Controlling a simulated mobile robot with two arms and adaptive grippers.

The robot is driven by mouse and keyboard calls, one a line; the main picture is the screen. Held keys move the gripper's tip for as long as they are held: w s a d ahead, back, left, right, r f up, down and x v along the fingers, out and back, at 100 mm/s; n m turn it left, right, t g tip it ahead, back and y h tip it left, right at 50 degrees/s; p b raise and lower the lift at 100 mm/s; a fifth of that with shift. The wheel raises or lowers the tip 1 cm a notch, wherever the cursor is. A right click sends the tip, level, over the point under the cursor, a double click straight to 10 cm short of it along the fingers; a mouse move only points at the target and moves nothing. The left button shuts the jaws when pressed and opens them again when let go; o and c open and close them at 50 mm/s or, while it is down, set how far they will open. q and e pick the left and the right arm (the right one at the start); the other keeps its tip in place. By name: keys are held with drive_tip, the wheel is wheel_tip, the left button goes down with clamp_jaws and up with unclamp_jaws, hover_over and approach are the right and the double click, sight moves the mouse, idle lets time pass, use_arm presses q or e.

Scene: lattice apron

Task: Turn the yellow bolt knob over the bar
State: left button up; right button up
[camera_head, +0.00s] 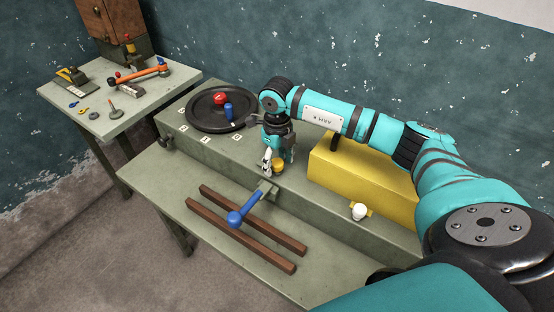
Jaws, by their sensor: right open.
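The yellow bolt knob (278,166) is a small round knob on the front part of the grey-green bench unit. My right gripper (277,161) points down at it with its fingers open. One fingertip is just left of the knob and the other is behind it to the right. I cannot tell whether either finger touches the knob. The bolt's shaft and the bar under it are too small or hidden by the gripper to make out. My left gripper is not in view.
A black wheel (201,115) lies behind left. A side table (106,122) holds tools.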

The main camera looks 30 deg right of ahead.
drive_tip(key=c, duration=1.1)
drive_tip(key=shift+c, duration=0.2)
drive_tip(key=n+b, duration=0.3)
drive_tip(key=shift+f+n, duration=0.15)
drive_tip(key=shift+n, duration=0.25)
drive_tip(key=n+b, duration=0.3)
drive_tip(key=n, duration=0.1)
drive_tip(key=shift+n+b, duration=0.3)
drive_tip(key=shift+b, duration=0.05)
drive_tip(key=n+b, duration=0.2)
drive_tip(key=n, duration=0.2)
drive_tip(key=shift+b, duration=0.3)
drive_tip(key=shift+r+n+b, duration=0.2)
drive_tip(key=shift+n+b, duration=0.7)
drive_tip(key=shift+n, duration=1.4)
